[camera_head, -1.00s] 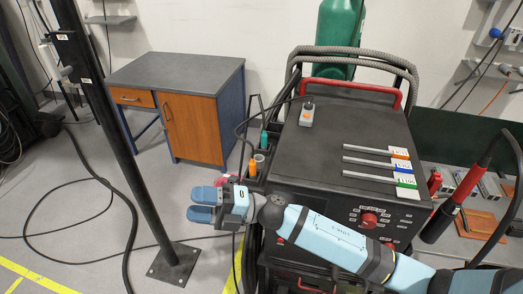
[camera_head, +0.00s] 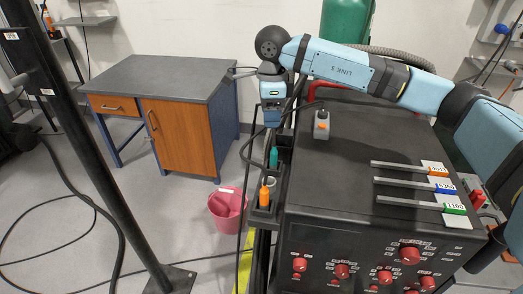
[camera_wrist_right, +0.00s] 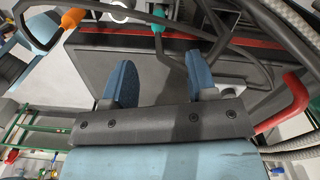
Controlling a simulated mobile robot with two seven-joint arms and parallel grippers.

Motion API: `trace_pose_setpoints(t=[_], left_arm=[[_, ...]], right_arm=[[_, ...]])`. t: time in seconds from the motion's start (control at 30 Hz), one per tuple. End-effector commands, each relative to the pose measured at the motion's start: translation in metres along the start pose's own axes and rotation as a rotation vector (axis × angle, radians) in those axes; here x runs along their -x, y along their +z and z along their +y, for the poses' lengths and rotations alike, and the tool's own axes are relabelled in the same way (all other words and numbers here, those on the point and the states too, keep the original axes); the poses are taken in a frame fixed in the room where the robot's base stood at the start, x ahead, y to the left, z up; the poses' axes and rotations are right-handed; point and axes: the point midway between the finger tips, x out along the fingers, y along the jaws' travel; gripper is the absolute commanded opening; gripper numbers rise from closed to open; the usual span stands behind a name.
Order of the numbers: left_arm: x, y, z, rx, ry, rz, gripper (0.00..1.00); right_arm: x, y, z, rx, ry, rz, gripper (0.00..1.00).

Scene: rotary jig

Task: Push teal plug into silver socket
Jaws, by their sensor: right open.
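The teal plug (camera_head: 273,157) stands in the narrow black rack on the left side of the black machine. The silver socket (camera_head: 271,182) shows as a small pale ring in that rack, between the teal plug and an orange plug (camera_head: 264,195). My right gripper (camera_head: 273,135) points down just above and behind the teal plug. In the right wrist view its blue fingers (camera_wrist_right: 163,70) are apart with nothing between them. The teal plug (camera_wrist_right: 158,20) and the ring of the socket (camera_wrist_right: 120,10) lie beyond the fingertips. My left gripper is out of view.
Dark cables loop beside the rack. A grey box with an orange button (camera_head: 321,125) and several metal bars with coloured tags (camera_head: 415,185) lie on the machine top (camera_head: 340,175). A pink bucket (camera_head: 227,212) stands on the floor. A desk (camera_head: 165,80) stands at left.

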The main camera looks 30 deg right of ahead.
Motion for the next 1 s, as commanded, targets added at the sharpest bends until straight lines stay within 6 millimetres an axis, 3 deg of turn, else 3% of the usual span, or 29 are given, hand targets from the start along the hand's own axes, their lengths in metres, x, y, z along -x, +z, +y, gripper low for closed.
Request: trace_pose_setpoints(t=[0.13,0.3,0.5,0.73,1.0], left_arm=[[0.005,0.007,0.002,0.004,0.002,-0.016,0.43],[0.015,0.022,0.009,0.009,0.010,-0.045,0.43],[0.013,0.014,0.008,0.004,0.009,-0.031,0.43],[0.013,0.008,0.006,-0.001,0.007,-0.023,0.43],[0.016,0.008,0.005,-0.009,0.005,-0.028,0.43]], right_arm=[[-0.010,-0.004,-0.002,-0.003,-0.007,0.014,0.52],[-0.044,-0.004,-0.002,-0.002,-0.005,0.012,0.52],[-0.075,-0.004,-0.002,-0.001,-0.006,0.010,0.52],[-0.091,-0.005,-0.003,-0.002,-0.005,0.009,0.52],[-0.130,-0.008,-0.005,-0.002,-0.004,0.009,0.52]])
